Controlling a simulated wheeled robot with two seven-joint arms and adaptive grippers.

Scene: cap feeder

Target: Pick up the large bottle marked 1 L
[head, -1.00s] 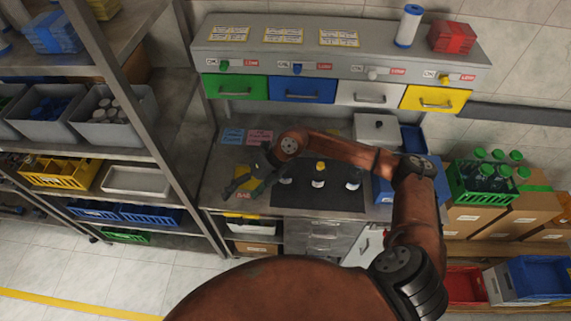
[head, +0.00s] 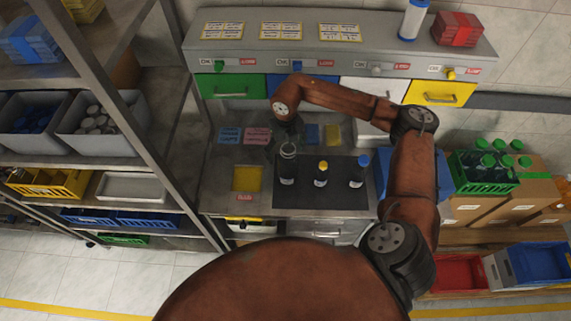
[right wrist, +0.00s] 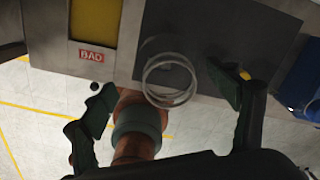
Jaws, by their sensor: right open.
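Three bottles stand upright on a dark mat (head: 335,197) on the workbench. The leftmost bottle (head: 287,168) looks tallest and widest; its top is partly hidden by my gripper, and its marking is too small to read. Beside it stand a smaller yellow-capped bottle (head: 321,175) and a blue-capped bottle (head: 358,172). My right gripper (head: 287,136) points down at the leftmost bottle. In the right wrist view, my right gripper (right wrist: 166,88) is open and empty, with a clear round bottle outline (right wrist: 172,82) between its spread fingers. My left gripper is out of view.
A yellow patch (head: 247,179) with a BAD label lies left of the mat. Behind are green, blue, white and yellow drawers (head: 437,93). A shelf rack (head: 135,95) stands left. A green crate of bottles (head: 485,183) stands right.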

